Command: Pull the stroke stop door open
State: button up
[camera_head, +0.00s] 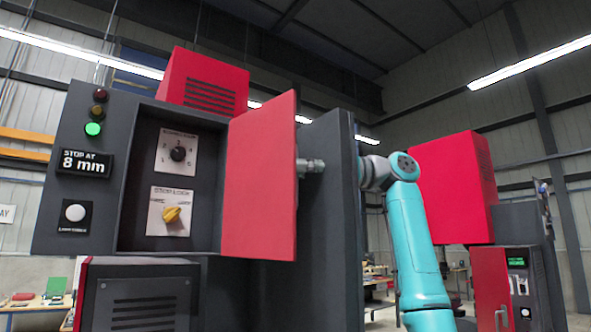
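The red stroke stop door (259,178) stands swung open at the right side of a dark cabinet's recess, its inner face towards me. In the recess are a black rotary knob (178,154) on a white numbered plate and a yellow lock knob (171,214) on another white plate. My gripper (305,165) is at the door's right edge, on its outer side, with my teal arm behind it at the right. The fingers are small and partly hidden, so I cannot tell their opening or whether they touch the door. No door handle shows.
The cabinet front carries a lit green lamp (93,129), a "STOP AT 8 mm" display (85,163) and a white button (75,213). A dark vented box (143,300) stands below. Another red machine (455,188) is at the right.

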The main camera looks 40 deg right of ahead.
jog(key=v, duration=1.2)
jog(key=shift+f, duration=0.1)
